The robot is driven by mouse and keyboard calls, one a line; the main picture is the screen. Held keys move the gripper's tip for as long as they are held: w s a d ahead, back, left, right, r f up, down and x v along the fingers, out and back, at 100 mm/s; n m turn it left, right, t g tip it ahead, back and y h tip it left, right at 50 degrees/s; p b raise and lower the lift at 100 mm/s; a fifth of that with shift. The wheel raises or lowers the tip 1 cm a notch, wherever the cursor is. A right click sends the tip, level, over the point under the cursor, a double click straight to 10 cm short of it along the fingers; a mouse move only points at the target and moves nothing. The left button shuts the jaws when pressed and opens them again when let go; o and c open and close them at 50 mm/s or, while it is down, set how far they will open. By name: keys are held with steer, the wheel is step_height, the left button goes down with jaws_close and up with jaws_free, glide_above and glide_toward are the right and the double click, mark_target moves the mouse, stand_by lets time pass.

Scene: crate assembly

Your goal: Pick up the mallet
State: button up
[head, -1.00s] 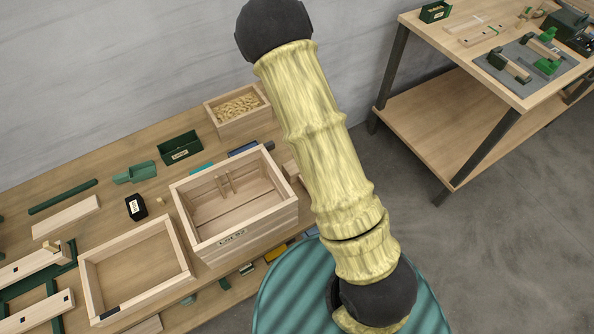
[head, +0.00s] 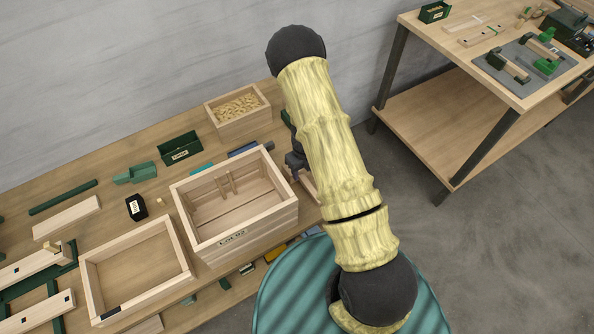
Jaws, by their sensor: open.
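I cannot make out the mallet for certain. A pale wooden piece (head: 308,186) shows in part just right of the tall crate, between the crate and my arm; it may be part of the mallet, but most of it is hidden. My gripper (head: 296,164) is a dark shape beside the crate's right rear corner, close above that wooden piece. It is open, its fingertips are hardly visible, and I see nothing held in it.
The tall wooden crate (head: 284,216) stands left of my gripper. A shallow wooden tray (head: 188,262), a bin of light pieces (head: 212,107), a dark green box (head: 181,147) and a dark blue item (head: 243,150) are on the bench. Grey floor lies right.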

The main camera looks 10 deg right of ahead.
mark_target(303, 177)
steer(key=shift+f, duration=0.15)
steer(key=shift+a+f+p, duration=0.1)
steer(key=shift+f+p, duration=0.65)
steer(key=shift+f, duration=1.7)
jaws_close()
steer(key=shift+r, duration=0.1)
step_height(303, 177, up, 10)
steer(key=shift+f+b, duration=0.1)
steer(key=shift+b, duration=0.55)
